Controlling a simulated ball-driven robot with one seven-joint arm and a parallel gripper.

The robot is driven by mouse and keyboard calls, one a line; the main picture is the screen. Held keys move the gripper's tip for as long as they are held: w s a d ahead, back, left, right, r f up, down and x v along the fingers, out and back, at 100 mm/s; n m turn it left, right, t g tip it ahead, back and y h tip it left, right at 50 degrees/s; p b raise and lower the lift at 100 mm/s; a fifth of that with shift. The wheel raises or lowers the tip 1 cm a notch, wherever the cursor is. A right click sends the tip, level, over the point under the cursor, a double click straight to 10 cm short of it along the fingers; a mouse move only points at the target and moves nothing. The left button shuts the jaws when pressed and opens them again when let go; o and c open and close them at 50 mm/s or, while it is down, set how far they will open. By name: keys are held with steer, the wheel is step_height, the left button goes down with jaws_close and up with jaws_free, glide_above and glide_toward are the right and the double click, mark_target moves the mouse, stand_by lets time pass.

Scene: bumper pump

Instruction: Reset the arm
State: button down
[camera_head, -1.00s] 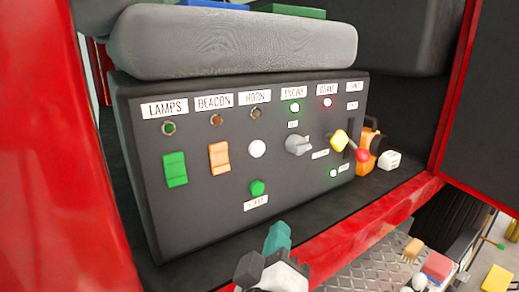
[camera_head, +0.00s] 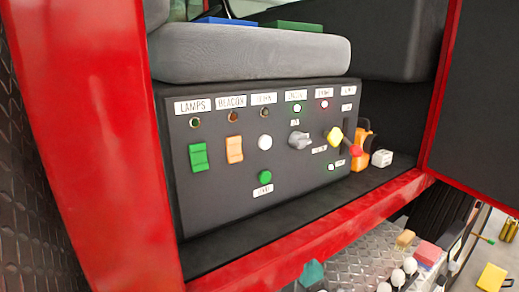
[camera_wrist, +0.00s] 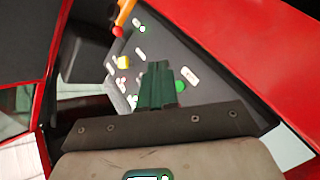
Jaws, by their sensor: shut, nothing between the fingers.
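My gripper (camera_head: 311,274) shows only as a teal tip at the bottom edge of the head view, below the red sill. In the wrist view its dark green fingers (camera_wrist: 157,86) are together with nothing between them. They point towards the dark control panel (camera_head: 225,205), and a green button (camera_wrist: 180,86) shows just right of them.
A red frame post (camera_head: 95,140) stands left of the panel and a red sill (camera_head: 330,215) runs below it. A grey cushion (camera_head: 250,52) overhangs the panel. A dark door (camera_head: 485,120) stands at right.

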steer(key=s+d+f+m+g, duration=0.2)
steer(key=s+d+f+g, duration=0.25)
steer(key=d+f, duration=0.45)
steer(key=s+d+f+m+g, duration=0.2)
steer(key=s+d+f+g, duration=0.4)
steer(key=f, duration=0.5)
steer(key=s+d+f+m+g+y, duration=0.1)
steer(key=s+f+g+y, duration=0.1)
steer(key=s+f, duration=0.3)
steer(key=s+d+f+m+g+y, duration=0.2)
steer(key=s+f, duration=0.4)
steer(key=s, duration=0.8)
steer(key=shift+d, duration=0.25)
steer(key=shift+f+g, duration=0.1)
steer(key=shift+g, duration=0.15)
